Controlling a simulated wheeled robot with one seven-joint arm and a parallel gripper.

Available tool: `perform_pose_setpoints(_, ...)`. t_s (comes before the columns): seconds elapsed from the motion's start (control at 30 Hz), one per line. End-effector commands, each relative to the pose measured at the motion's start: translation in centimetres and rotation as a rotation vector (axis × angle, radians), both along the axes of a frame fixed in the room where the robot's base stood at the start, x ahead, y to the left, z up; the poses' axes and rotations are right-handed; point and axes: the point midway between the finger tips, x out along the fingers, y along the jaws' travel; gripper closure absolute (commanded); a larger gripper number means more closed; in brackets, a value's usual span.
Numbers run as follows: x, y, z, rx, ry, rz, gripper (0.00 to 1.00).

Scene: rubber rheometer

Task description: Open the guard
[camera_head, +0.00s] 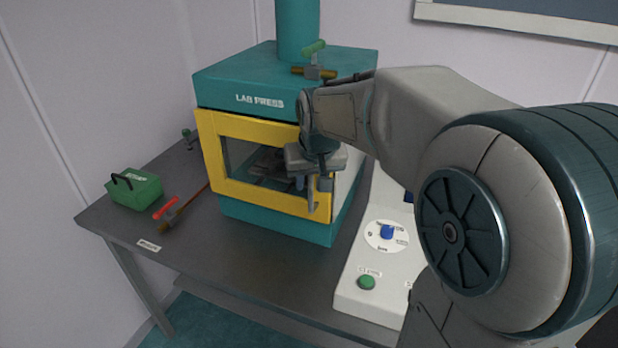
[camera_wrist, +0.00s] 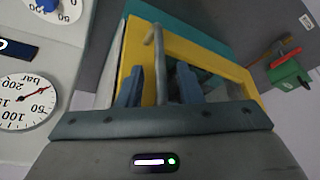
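The guard (camera_head: 262,192) is a yellow frame with a clear window on the front of the teal lab press (camera_head: 275,84). It looks shut, flush with the press front. In the wrist view the yellow guard (camera_wrist: 212,52) stands beyond my fingers. Its grey bar handle (camera_wrist: 158,65) stands near the guard's right edge in the head view. My gripper (camera_wrist: 160,84) is open, with one finger on each side of the handle and gaps visible on both sides. In the head view my gripper (camera_head: 313,184) is at the handle, partly hidden by my wrist.
A white control panel with a blue knob (camera_head: 387,232) and a green button (camera_head: 367,282) stands right of the press. A pressure gauge (camera_wrist: 28,100) shows in the wrist view. A green box (camera_head: 135,188) and a red-handled tool (camera_head: 167,209) lie on the left of the table (camera_head: 215,262).

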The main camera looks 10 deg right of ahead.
Motion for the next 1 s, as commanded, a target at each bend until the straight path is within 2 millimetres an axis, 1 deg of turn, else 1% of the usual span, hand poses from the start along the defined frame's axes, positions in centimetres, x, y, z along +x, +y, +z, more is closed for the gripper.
perform_pose_setpoints(0.13,0.38,0.0,-0.92,0.0,0.0,0.0,0.67)
perform_pose_setpoints(0.43,0.46,0.01,-1.09,0.0,-0.001,0.0,0.67)
perform_pose_setpoints(0.53,0.46,0.01,-1.08,0.0,-0.001,0.0,0.95)
perform_pose_setpoints(0.57,0.46,0.01,-1.08,0.0,-0.001,0.0,1.0)
perform_pose_setpoints(0.83,0.3,-0.05,-1.08,0.0,-0.001,-0.008,1.0)
perform_pose_setpoints(1.0,-0.49,-0.13,-1.11,-0.001,-0.002,-0.055,1.0)
